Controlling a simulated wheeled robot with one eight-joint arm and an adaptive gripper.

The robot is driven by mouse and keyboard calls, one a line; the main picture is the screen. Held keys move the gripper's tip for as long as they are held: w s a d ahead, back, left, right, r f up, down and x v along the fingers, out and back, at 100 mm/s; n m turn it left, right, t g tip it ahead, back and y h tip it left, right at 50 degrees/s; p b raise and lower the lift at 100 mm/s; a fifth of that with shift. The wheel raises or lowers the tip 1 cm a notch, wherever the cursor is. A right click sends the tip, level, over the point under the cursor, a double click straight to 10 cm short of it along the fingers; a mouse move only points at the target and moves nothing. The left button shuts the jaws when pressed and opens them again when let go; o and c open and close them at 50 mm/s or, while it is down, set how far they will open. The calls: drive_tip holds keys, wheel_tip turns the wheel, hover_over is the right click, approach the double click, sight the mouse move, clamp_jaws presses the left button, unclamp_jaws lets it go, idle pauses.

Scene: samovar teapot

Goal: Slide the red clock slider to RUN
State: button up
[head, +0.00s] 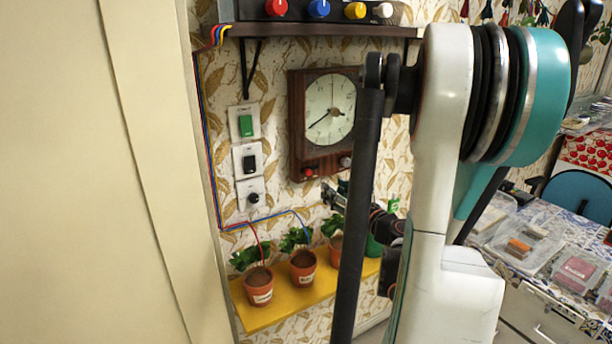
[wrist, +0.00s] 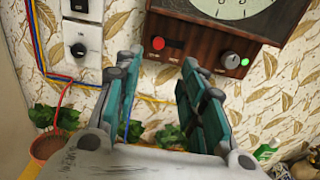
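The wooden wall clock (head: 326,118) hangs on the patterned wall, with a round cream dial. The red slider (head: 309,172) sits at the lower left of the clock's case; it also shows in the wrist view (wrist: 158,43), at the left end of a dark slot. A grey knob (wrist: 230,60) with a green light beside it is at the lower right of the case. My gripper (wrist: 157,75) is open and empty, its fingers spread just below the clock's lower edge, apart from the slider. In the head view my arm hides part of the gripper.
Two switches and a dial plate (head: 251,194) are on the wall left of the clock. A shelf (head: 320,30) with coloured knobs is above. Potted plants (head: 258,285) stand on a yellow shelf (head: 290,303) below. Red and blue wires run along the wall.

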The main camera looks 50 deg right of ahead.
sight(310, 172)
drive_tip(key=b+x, duration=0.1)
drive_tip(key=x, duration=1.2)
drive_tip(key=shift+a+b, duration=0.1)
drive_tip(key=shift+b, duration=0.25)
drive_tip(key=shift+c, duration=0.2)
clamp_jaws()
